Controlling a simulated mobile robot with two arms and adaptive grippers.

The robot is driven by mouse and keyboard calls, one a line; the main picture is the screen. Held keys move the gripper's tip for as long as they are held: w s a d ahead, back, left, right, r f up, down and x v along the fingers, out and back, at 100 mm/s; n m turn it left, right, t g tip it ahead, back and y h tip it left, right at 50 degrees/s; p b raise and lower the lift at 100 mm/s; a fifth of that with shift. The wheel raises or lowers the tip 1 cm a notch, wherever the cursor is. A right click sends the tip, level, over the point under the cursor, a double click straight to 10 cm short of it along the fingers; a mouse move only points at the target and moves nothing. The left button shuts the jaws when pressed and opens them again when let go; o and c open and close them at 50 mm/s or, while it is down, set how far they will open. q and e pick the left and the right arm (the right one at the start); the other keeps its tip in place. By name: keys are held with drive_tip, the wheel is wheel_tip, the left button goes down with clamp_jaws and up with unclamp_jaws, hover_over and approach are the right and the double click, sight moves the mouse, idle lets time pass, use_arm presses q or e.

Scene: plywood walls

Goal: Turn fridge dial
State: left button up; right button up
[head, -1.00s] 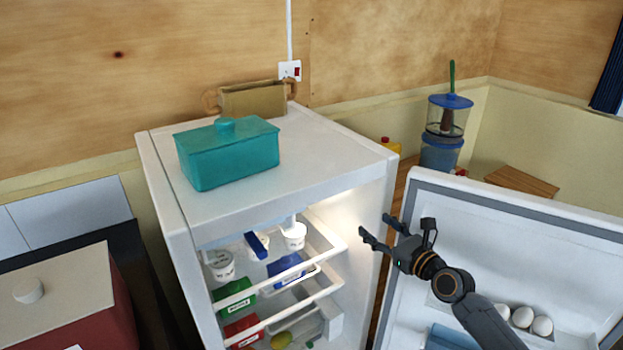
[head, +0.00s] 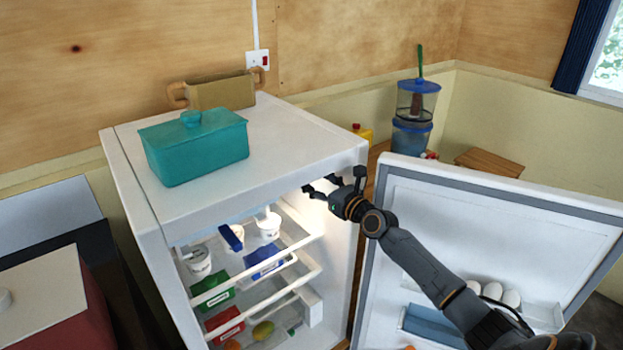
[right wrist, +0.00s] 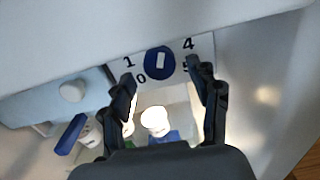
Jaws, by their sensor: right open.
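The fridge dial (right wrist: 160,63) is a round blue knob with a white mark, on a white panel with numbers around it, in the right wrist view. It is hidden under the fridge top in the head view. My right gripper (head: 322,190) reaches into the upper part of the open fridge (head: 284,138). In the right wrist view its open fingers (right wrist: 160,85) frame the dial from left and right, with nothing between them. I cannot tell whether they touch the panel. My left gripper is not in view.
Shelves below hold white tubs (head: 269,225) and boxes (head: 212,289). A teal lidded dish (head: 195,146) sits on top. A white round knob (right wrist: 72,90) is left of the dial.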

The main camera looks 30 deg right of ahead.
drive_tip(key=shift+w+a, duration=0.1)
drive_tip(key=shift+w, duration=1.1)
drive_tip(key=c, duration=1.2)
drive_tip(key=shift+o, duration=0.2)
